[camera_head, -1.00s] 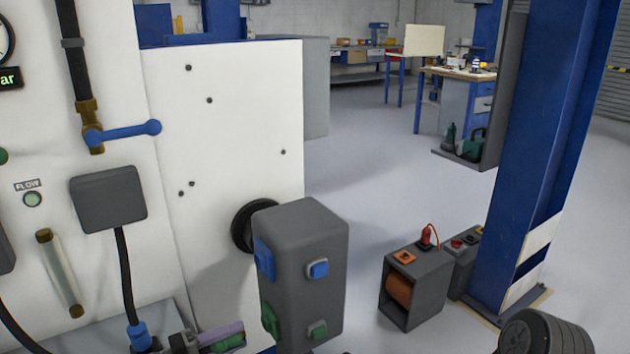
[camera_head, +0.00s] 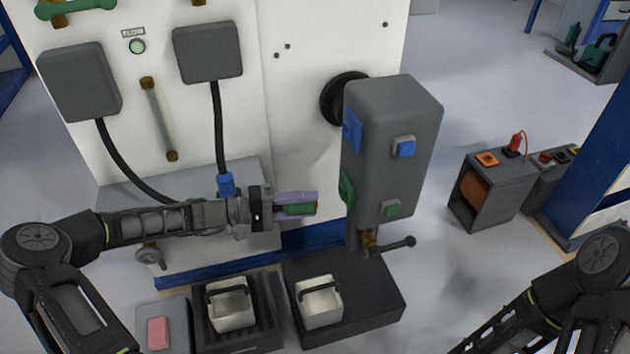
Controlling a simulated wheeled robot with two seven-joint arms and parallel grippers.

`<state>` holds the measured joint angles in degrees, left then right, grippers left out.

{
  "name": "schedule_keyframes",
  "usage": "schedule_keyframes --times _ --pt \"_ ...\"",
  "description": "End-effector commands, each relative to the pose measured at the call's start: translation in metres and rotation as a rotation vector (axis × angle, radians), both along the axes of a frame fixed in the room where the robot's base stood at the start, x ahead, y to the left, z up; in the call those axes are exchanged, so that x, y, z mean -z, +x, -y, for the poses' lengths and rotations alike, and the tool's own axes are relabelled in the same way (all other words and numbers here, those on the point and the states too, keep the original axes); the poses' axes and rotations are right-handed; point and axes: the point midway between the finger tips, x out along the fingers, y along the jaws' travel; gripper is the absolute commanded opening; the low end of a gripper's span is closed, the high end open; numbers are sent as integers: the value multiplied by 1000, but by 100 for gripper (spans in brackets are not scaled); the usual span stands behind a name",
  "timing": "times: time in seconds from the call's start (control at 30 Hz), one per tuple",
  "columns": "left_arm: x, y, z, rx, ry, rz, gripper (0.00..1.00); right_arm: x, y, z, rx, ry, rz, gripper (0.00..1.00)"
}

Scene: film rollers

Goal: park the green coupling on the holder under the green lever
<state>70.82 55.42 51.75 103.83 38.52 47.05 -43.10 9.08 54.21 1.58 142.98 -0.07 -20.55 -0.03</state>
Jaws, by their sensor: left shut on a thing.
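My left gripper (camera_head: 300,203) reaches in from the left with purple fingers shut on the green coupling (camera_head: 299,209), mostly hidden between them. It holds the coupling in the air, left of the grey box's green port (camera_head: 347,187) and apart from it. The green lever (camera_head: 75,8) is at the top left, cut by the frame edge. Below it is a grey housing (camera_head: 80,82) with a black hose (camera_head: 128,168) running down behind my left arm. I cannot make out the holder clearly. My right arm shows at the lower right; its gripper is out of view.
A blue coupling (camera_head: 225,185) hangs on a second hose beside my left gripper. The grey box (camera_head: 390,150) stands right of it, with a handle (camera_head: 398,244) below. White containers (camera_head: 320,300) stand on dark trays below. A cable-reel box (camera_head: 490,185) stands on the floor.

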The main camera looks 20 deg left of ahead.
Motion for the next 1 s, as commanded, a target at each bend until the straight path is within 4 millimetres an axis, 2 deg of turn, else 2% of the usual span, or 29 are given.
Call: schedule_keyframes --times 0.17,0.3,0.43,0.67,0.83,1.0 --pt "3 -26 -18 138 219 -83 0 0 0 0 0 0 0 0" --pt "3 -49 -47 157 431 -172 0 0 0 0 0 0 0 0" --pt "0 -62 -83 113 611 -260 0 0 0 0 0 0 0 0" --pt "-12 -75 -177 100 926 -403 0 0 0 0 0 0 0 0" --pt "-27 -85 -257 221 1143 -408 0 0 0 0 0 0 0 0" --pt "-54 -106 -336 390 1340 -330 0 0 0 0 0 0 0 0"
